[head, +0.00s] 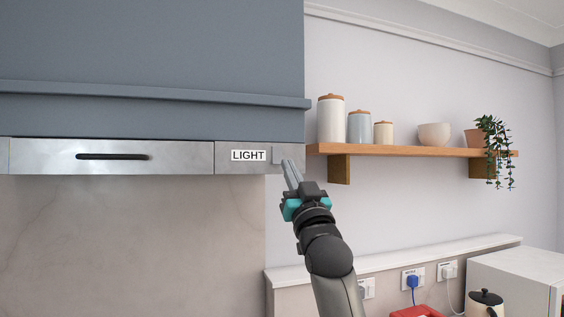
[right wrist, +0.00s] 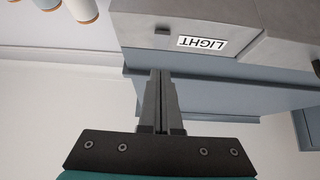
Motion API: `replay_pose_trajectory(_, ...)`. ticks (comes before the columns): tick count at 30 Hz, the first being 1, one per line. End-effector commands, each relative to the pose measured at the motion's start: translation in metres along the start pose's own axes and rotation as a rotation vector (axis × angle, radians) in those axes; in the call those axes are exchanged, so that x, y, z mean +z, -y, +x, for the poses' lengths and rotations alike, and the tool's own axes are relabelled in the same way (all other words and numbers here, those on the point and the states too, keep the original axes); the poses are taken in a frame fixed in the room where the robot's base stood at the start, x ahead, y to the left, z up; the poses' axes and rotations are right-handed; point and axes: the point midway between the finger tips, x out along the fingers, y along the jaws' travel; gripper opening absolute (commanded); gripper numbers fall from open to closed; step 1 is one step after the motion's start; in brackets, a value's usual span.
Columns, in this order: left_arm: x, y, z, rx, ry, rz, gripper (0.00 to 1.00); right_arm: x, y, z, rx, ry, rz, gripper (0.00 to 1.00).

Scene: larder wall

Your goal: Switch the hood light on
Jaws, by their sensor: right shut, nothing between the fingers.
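The hood's grey metal front strip (head: 180,158) carries a white LIGHT label (head: 248,155). A small grey switch (head: 277,155) sits just right of the label, near the strip's right end. In the right wrist view the label (right wrist: 201,43) appears upside down, with the small switch (right wrist: 162,31) beside it. My right gripper (head: 287,164) is shut and empty, its fingertips pointing up beside the switch. In the right wrist view the closed fingers (right wrist: 160,72) end short of the switch in the picture; whether they touch it I cannot tell. My left gripper is not in view.
A dark handle (head: 113,156) is on the strip's left part. Right of the hood, a wooden shelf (head: 400,150) holds canisters, a bowl and a plant. Below are sockets with a blue plug (head: 412,281), a kettle (head: 485,303) and a white appliance (head: 520,278).

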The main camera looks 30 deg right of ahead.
Motion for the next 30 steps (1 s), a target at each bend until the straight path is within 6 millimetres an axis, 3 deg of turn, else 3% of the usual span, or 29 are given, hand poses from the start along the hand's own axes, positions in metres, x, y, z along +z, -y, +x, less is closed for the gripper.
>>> replay_pose_trajectory(3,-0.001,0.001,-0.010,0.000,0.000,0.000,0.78,-0.002,0.000,0.021,0.000,0.001,0.000,0.00)
replay_pose_trajectory(12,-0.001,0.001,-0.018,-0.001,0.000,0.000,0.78,0.022,0.000,0.040,0.000,0.002,0.000,0.00)
replay_pose_trajectory(30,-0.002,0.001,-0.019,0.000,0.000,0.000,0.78,0.030,0.000,0.044,-0.001,0.001,0.000,0.00)
